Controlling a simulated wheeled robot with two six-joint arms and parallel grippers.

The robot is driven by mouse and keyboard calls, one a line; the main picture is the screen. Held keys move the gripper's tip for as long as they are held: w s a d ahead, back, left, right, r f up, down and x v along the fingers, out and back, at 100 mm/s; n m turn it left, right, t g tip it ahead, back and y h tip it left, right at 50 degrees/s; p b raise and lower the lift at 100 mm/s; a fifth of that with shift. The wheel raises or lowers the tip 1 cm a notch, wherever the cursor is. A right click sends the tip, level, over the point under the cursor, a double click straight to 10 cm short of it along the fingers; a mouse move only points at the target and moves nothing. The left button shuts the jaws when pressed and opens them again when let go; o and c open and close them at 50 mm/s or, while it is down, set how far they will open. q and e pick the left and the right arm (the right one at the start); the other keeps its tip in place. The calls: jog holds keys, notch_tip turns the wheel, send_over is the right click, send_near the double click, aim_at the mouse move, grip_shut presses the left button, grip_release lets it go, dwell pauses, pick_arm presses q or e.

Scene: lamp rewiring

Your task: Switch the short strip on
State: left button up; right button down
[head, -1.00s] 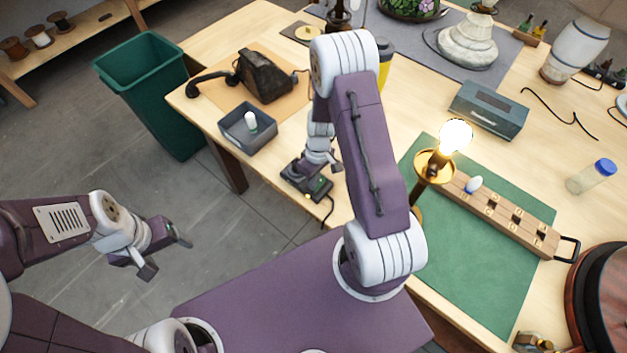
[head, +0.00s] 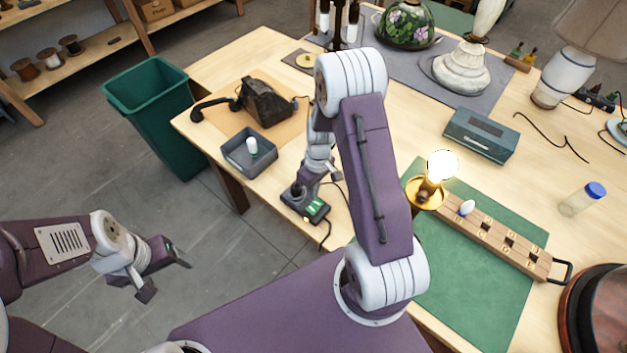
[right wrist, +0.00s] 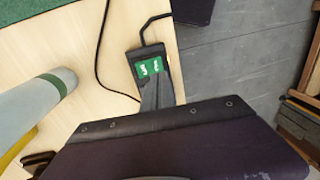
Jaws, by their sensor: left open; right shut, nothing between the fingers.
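The short strip (head: 306,205) is a small dark block with lit green switches at the table's near edge. It also shows in the right wrist view (right wrist: 151,66), its green face with white marks plainly visible. My right gripper (head: 311,185) is shut and empty, just above the strip and partly covering it in the head view. In the right wrist view its dark finger (right wrist: 158,97) reaches the strip's near end; I cannot tell whether it touches. My left gripper (head: 168,272) is open and empty over the floor, away from the table.
A grey tray (head: 236,158) with a small white-topped item stands behind the strip. A cord (head: 328,234) runs from the strip. A lamp with a glowing bulb (head: 440,166) stands on the green mat (head: 470,290), beside a wooden rack (head: 520,258). A green bin (head: 165,125) stands left of the table.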

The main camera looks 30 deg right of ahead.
notch_tip(320, 180, up, 7)
jog(key=a, duration=0.1)
jog(key=shift+s+r+b, duration=0.2)
jog(key=shift+b, duration=0.2)
jog(key=shift+w, duration=0.1)
